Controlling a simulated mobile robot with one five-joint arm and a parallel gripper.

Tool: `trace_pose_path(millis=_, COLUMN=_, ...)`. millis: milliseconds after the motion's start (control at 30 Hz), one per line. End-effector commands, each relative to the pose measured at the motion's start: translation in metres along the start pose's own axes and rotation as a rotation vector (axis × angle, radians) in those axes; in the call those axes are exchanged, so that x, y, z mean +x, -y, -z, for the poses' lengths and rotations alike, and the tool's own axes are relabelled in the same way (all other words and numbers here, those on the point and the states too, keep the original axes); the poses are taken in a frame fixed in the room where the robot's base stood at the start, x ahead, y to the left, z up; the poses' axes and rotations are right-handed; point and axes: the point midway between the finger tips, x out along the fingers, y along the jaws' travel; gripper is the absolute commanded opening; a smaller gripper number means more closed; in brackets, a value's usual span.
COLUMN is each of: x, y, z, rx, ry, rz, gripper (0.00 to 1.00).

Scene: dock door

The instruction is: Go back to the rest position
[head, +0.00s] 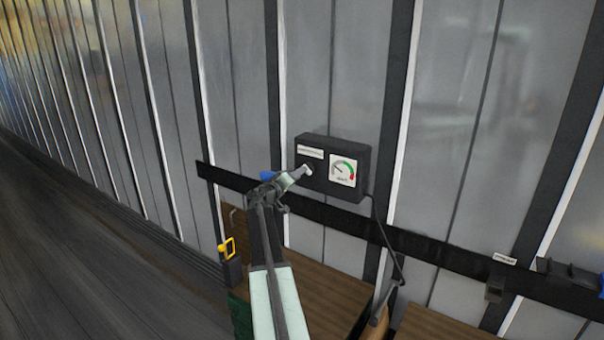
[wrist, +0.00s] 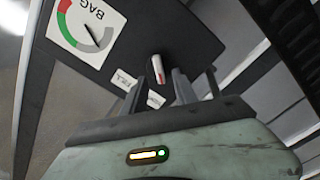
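My gripper (head: 295,176) is at the left part of a dark control box (head: 318,142) on the wall, at the end of my raised arm. In the wrist view, its dark fingers (wrist: 158,86) stand apart, with a small white and red knob or lever (wrist: 158,68) on the box between or just beyond them. I see no clear contact, and nothing is held. The gauge (head: 343,170) on the box has a white face with green and red bands; it also shows in the wrist view (wrist: 85,25), tilted.
A dark rail (head: 440,252) runs along the ribbed metal wall below the box. A cable (head: 383,235) hangs from the box. A yellow-handled item (head: 228,247) is at lower left, near brown wooden panels (head: 325,292). The floor (head: 90,240) at left is clear.

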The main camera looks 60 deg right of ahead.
Motion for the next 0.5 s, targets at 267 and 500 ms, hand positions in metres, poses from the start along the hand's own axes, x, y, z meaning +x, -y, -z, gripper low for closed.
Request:
trace_pose_path(millis=267, x=-0.047, y=0.0, z=-0.001, rx=0.0, ry=0.0, rz=0.001, gripper=0.35)
trace_pose_path(millis=500, x=-0.047, y=0.0, z=0.0, rx=0.0, ry=0.0, rz=0.001, gripper=0.35)
